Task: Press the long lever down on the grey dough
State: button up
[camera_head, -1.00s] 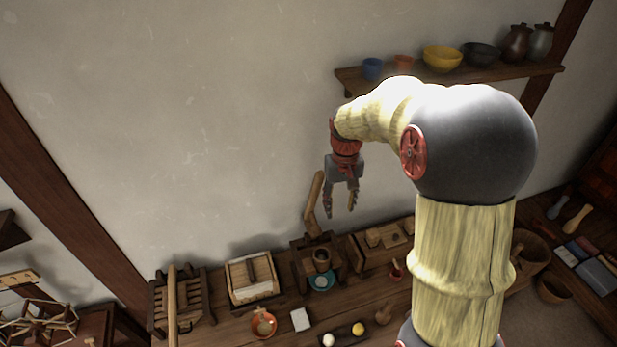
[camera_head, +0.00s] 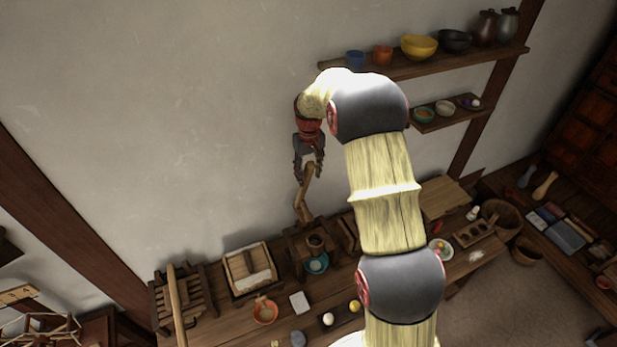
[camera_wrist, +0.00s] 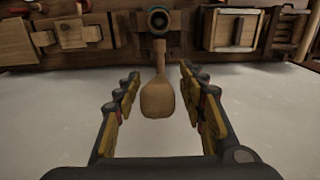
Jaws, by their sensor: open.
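The long wooden lever (camera_head: 303,201) stands raised and slightly tilted from a wooden press frame (camera_head: 297,249) on the bench by the wall. In the wrist view the lever's broad paddle end (camera_wrist: 157,100) lies between my fingers, with space on both sides. My gripper (camera_head: 308,174) is open, pointing down around the lever's upper end; it also shows in the wrist view (camera_wrist: 158,76). A round wooden cup (camera_head: 315,241) sits in the press, above a teal bowl (camera_head: 317,263). I cannot make out the grey dough; the cup's inside is dark.
A box with a pale block (camera_head: 250,270) and a slatted rack (camera_head: 180,298) stand left of the press. An orange bowl (camera_head: 265,311) and a white card (camera_head: 300,303) lie in front. A shelf (camera_head: 430,64) with bowls and jugs hangs upper right.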

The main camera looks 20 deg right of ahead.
jog(key=shift+f, duration=1.2)
jog(key=shift+d, duration=0.1)
jog(key=shift+c, duration=1)
jog(key=c, duration=0.7)
grip_shut()
